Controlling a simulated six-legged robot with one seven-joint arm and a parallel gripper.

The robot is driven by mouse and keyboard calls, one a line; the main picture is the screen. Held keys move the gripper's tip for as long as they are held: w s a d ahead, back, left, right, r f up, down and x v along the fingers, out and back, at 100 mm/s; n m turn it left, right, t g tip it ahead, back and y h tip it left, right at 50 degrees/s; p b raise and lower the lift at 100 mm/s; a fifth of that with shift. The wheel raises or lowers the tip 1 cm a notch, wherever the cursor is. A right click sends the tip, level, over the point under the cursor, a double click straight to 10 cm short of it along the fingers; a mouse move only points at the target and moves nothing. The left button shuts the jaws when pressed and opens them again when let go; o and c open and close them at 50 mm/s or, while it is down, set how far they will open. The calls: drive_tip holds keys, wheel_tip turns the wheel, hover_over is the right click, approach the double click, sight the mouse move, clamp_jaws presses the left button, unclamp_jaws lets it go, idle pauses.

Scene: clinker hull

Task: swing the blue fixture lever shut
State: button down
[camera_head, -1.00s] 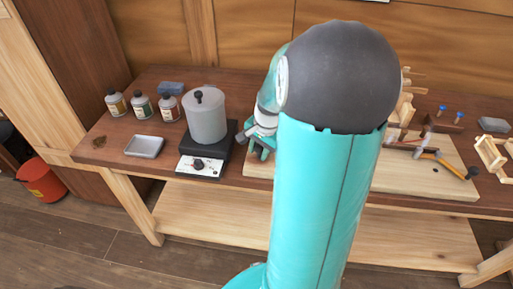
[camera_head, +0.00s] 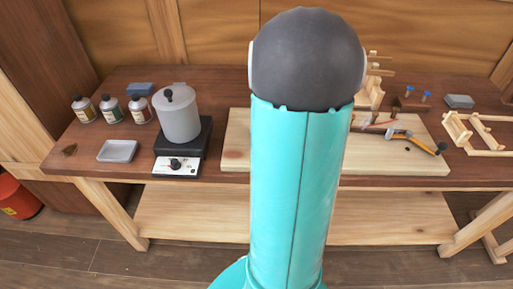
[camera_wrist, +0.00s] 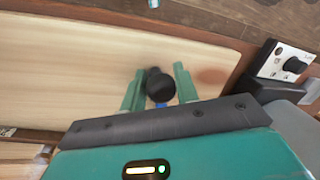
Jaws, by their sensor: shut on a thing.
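In the wrist view my gripper (camera_wrist: 159,80) has its two green fingers on either side of a round black knob (camera_wrist: 161,89). It is shut on this knob. A small bit of blue (camera_wrist: 160,105) shows just below the knob, between the fingers, and looks like part of the blue lever. The rest of the lever and its fixture are hidden by the knob and my gripper. How far the lever is swung cannot be told. In the head view my arm hides my gripper and the lever.
The pale wooden board (camera_head: 237,150) lies around the work spot. A hotplate (camera_head: 177,166) with a lidded pot (camera_head: 178,119) stands left of it, close by in the wrist view (camera_wrist: 283,67). A hammer (camera_head: 412,138) and wooden frame (camera_head: 482,135) lie right.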

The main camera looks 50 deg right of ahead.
drive_tip(key=shift+s+d+n+g, duration=0.1)
drive_tip(key=shift+s+d+n, duration=0.15)
drive_tip(key=shift+d+n, duration=0.4)
drive_tip(key=shift+s+d+n+g, duration=0.1)
drive_tip(key=shift+s+d+n, duration=0.15)
drive_tip(key=shift+d+n, duration=0.35)
drive_tip(key=shift+s+d+n+g, duration=0.1)
drive_tip(key=shift+s+d+n, duration=0.15)
drive_tip(key=shift+d+n, duration=0.4)
drive_tip(key=c, duration=1.1)
unclamp_jaws()
drive_tip(key=r, duration=0.4)
drive_tip(key=d+r, duration=0.1)
drive_tip(key=r, duration=0.4)
drive_tip(key=d+r, duration=0.1)
drive_tip(key=r, duration=0.3)
drive_tip(key=shift+s+d+r, duration=0.15)
drive_tip(key=shift+d+r, duration=0.1)
drive_tip(key=shift+r, duration=0.05)
